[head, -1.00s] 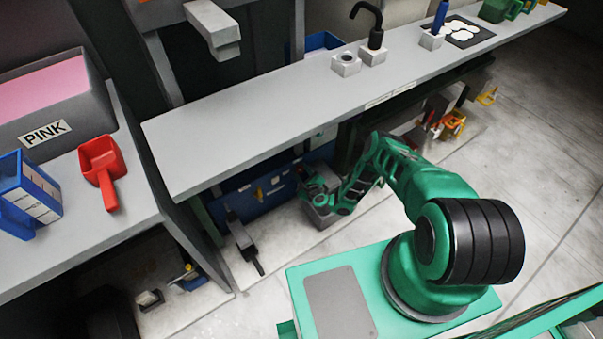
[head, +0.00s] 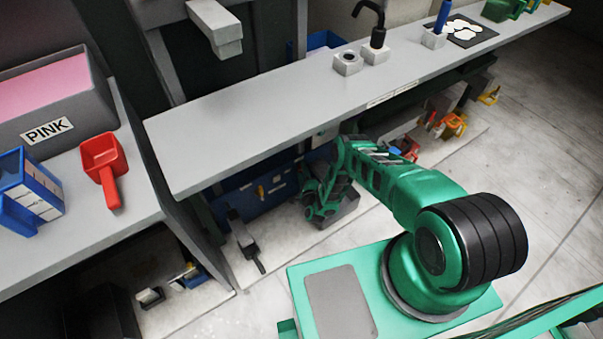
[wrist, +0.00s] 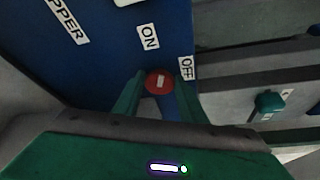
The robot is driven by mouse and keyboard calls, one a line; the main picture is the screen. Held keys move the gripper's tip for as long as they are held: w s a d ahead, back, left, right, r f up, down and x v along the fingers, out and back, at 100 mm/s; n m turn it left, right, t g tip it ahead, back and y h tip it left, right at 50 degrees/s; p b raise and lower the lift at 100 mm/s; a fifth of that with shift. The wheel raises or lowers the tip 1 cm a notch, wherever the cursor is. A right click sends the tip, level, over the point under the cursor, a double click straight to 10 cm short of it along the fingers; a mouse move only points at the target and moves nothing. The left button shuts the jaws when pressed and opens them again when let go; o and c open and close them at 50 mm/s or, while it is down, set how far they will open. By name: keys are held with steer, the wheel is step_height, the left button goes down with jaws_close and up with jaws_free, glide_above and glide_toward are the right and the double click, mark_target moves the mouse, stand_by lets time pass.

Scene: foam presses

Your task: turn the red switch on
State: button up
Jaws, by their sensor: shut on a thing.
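The red switch (wrist: 158,87) is a round knob with a pale mark on a blue panel (wrist: 95,62) in the wrist view. An ON label (wrist: 149,37) is above it and an OFF label (wrist: 187,67) is to its upper right. My gripper (wrist: 160,79) has one green finger on each side of the knob and is shut on it. Which label the mark points to is hard to tell. In the head view the blue panel (head: 245,197) is under the long bench, and my arm hides the switch and fingers.
A green knob (wrist: 269,102) sits on a grey unit to the right in the wrist view. The grey bench (head: 270,120) overhangs my arm in the head view. Open floor (head: 530,130) lies to the right.

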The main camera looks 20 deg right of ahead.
steer(key=shift+s+f, duration=0.1)
steer(key=shift+s, duration=0.05)
steer(key=o, duration=1)
steer(key=s+r, duration=0.1)
steer(key=s, duration=0.9)
steer(key=shift+s+a+r, duration=0.25)
steer(key=shift+s+a, duration=0.05)
steer(key=shift+a, duration=0.05)
